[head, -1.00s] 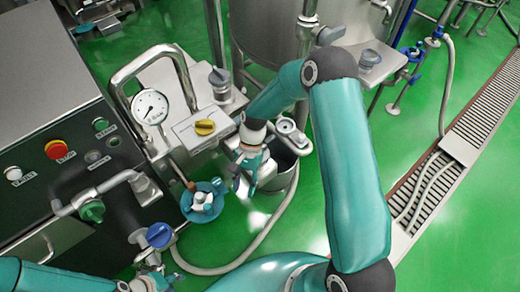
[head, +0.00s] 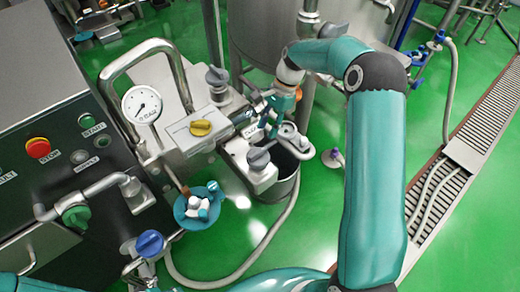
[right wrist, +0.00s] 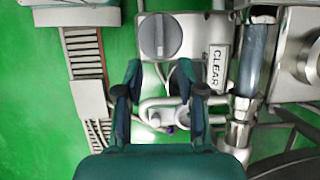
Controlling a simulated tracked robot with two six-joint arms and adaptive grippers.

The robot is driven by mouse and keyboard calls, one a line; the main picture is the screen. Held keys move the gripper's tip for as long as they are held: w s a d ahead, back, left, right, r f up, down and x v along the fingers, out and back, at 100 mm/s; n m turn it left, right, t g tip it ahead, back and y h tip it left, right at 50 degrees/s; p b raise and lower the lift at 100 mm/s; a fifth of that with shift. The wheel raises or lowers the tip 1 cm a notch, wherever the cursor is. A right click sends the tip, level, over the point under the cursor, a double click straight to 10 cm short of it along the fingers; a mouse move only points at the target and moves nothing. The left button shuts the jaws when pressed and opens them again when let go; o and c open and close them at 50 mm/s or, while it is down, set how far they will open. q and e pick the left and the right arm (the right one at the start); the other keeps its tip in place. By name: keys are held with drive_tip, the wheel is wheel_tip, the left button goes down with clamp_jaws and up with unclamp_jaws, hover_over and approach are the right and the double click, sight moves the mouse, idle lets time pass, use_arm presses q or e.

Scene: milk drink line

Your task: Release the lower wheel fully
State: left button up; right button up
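A grey wheel (head: 260,158) sits on a metal block in the middle of the head view and appears to be the lower wheel. A grey wheel also shows in the right wrist view (right wrist: 160,36), beyond the fingertips. Another grey wheel (head: 218,77) stands higher in the head view. My right gripper (head: 272,112) is behind the lower wheel, apart from it. In the right wrist view its two fingers (right wrist: 159,72) are spread with nothing gripped between them. My left arm (head: 18,285) shows at the lower left edge; I cannot make out its fingers clearly.
A plate marked CLEAR (right wrist: 217,66) is close to my right fingers.

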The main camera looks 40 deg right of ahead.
sight(259, 151)
drive_tip(key=x, duration=0.9)
drive_tip(key=shift+a+f, duration=0.15)
drive_tip(key=shift+f, duration=0.2)
clamp_jaws()
